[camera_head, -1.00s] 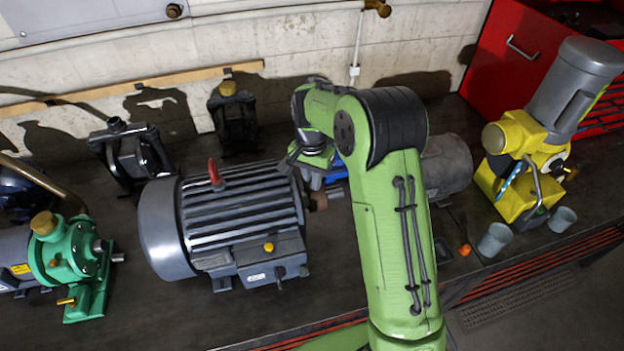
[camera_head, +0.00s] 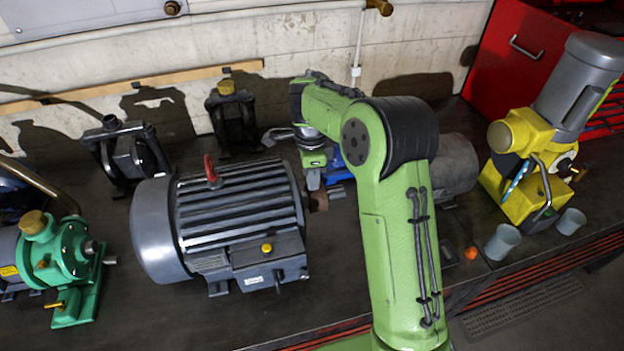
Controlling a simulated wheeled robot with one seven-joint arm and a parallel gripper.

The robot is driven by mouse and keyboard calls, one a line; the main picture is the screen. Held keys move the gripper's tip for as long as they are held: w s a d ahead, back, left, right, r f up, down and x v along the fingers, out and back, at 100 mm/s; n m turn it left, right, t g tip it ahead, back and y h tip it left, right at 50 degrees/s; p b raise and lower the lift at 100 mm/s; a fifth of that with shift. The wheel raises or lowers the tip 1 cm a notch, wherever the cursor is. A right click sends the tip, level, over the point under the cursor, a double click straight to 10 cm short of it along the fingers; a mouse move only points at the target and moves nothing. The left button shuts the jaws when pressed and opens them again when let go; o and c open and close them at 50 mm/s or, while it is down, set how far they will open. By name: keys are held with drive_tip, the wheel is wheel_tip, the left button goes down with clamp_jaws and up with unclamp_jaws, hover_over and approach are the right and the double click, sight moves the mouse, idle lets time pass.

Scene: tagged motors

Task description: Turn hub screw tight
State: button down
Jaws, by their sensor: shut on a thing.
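The large grey motor (camera_head: 215,220) with a red lifting eye lies on the bench left of my arm. A brown hub (camera_head: 318,201) sits on its shaft at the right end, with a short grey piece (camera_head: 337,191) beside it. My gripper (camera_head: 316,182) points down just above the hub, small and partly hidden by my green arm. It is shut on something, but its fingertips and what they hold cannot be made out. I cannot pick out the hub screw clearly. A small grey, bent piece (camera_head: 277,136) shows left of my wrist; I cannot tell what it is.
A blue object (camera_head: 333,165) and another grey motor (camera_head: 456,165) are partly behind my arm. A green pump (camera_head: 65,262) is left, a yellow machine (camera_head: 528,180) right, with two grey cups (camera_head: 502,242) (camera_head: 570,221).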

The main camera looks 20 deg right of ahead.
drive_tip(key=m+b, duration=0.2)
drive_tip(key=m, duration=0.1)
drive_tip(key=shift+w+m, duration=0.1)
drive_tip(key=shift+m, duration=0.2)
drive_tip(key=m+b, duration=0.2)
drive_tip(key=m, duration=0.1)
drive_tip(key=shift+m, duration=0.3)
drive_tip(key=m+b, duration=0.1)
drive_tip(key=m, duration=0.2)
drive_tip(key=shift+m+b, duration=0.3)
drive_tip(key=shift+b, duration=0.1)
drive_tip(key=shift+r+m+b, duration=0.1)
drive_tip(key=shift+m+b, duration=0.4)
drive_tip(key=shift+m, duration=1)
drive_tip(key=c, duration=1.3)
unclamp_jaws()
drive_tip(key=shift+c, duration=0.2)
